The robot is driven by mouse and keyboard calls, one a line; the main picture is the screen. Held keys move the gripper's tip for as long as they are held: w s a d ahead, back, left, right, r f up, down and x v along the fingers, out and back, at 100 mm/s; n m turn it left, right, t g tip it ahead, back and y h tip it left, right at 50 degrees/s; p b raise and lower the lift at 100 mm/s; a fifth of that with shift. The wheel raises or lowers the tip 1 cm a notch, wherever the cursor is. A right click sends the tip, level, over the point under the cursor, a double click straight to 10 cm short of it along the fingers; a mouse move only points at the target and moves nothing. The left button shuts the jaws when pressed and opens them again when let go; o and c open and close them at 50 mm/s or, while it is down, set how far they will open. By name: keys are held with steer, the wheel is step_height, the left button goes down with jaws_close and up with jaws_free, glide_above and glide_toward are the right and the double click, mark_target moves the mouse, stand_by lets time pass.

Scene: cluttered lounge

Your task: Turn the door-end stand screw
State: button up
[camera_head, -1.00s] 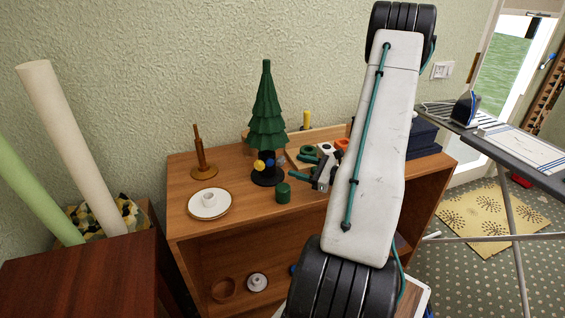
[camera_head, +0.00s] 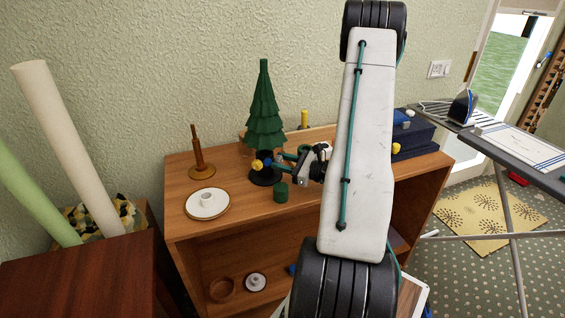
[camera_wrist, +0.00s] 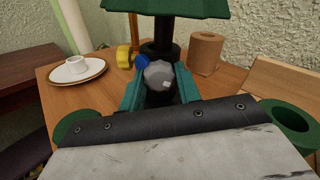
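The green toy tree (camera_head: 265,110) stands upright in a black stand (camera_head: 265,178) on the wooden cabinet. The stand has a yellow screw (camera_head: 257,164), a blue screw (camera_head: 267,162) and a grey screw (camera_wrist: 160,75). In the wrist view the yellow screw (camera_wrist: 124,57) and blue screw (camera_wrist: 141,62) are left of the grey one, which is nearest the door side. My gripper (camera_head: 281,160) is at the stand's right side. In the wrist view its teal fingers (camera_wrist: 160,88) are apart, one on each side of the grey screw. Whether they touch it is unclear.
A dark green cylinder (camera_head: 281,191) stands on the cabinet top (camera_head: 245,220) in front of the stand. A white saucer (camera_head: 190,207) and a brown wooden stand (camera_head: 201,172) are to the left. A green ring (camera_wrist: 290,124) lies to the right in the wrist view.

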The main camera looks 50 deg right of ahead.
steer(key=m, duration=0.5)
steer(key=shift+m, duration=0.4)
steer(key=m, duration=1)
steer(key=shift+r+m, duration=0.1)
steer(key=shift+m, duration=0.3)
steer(key=m, duration=0.5)
steer(key=shift+d, duration=0.1)
steer(key=shift+m, duration=0.3)
steer(key=o, duration=1)
